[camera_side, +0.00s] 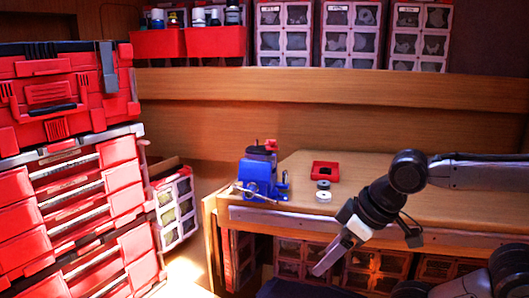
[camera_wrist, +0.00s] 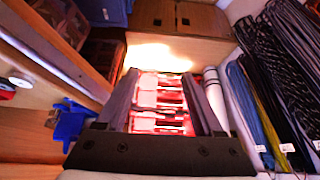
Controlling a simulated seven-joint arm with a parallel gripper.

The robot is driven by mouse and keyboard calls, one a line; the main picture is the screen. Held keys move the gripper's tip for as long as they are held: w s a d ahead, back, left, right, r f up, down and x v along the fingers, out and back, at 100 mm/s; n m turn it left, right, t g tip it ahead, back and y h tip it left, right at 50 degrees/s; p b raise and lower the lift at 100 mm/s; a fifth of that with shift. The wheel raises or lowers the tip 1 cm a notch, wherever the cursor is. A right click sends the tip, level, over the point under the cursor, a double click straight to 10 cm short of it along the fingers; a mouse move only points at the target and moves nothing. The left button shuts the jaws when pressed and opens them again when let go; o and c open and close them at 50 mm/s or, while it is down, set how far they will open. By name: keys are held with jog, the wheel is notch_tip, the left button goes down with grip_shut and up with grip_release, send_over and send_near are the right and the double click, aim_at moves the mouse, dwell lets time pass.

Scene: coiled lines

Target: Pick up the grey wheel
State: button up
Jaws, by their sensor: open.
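Two small wheels lie on the wooden bench top in the side view: a dark grey one (camera_side: 323,184) and, just in front of it, a pale grey-white one (camera_side: 323,197). Which is the grey wheel is hard to tell at this size. A pale disc (camera_wrist: 19,83) shows at the left edge of the wrist view. My gripper (camera_side: 318,272) points down and left, in front of the bench edge and apart from both wheels. In the wrist view my gripper (camera_wrist: 160,76) has its two fingers wide apart with nothing between them.
A blue vise (camera_side: 262,180) stands left of the wheels, and a red square holder (camera_side: 325,171) lies behind them. A red tool chest (camera_side: 70,170) fills the left. Coiled lines (camera_wrist: 275,70) hang at right in the wrist view. The bench top right of the holder looks clear.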

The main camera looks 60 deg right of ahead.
dwell(0.3)
jog(key=o, duration=0.3)
jog(key=w+d+r+m+g+h, duration=0.2)
jog(key=w+d+r+m, duration=0.3)
jog(key=w+d+m, duration=0.45)
jog(key=w+d+r+m+g+h, duration=0.2)
jog(key=w+d+r+m, duration=0.3)
jog(key=d, duration=0.7)
jog(key=m+g, duration=0.2)
jog(key=m, duration=0.3)
send_over(323, 183)
jog(key=a, duration=0.4)
notch_tip(323, 183, down, 9)
jog(key=shift+d+r, duration=0.1)
jog(key=shift+d+x, duration=0.15)
jog(key=shift+x, duration=1.2)
jog(key=shift+d+x, duration=0.2)
jog(key=shift+x, duration=1.15)
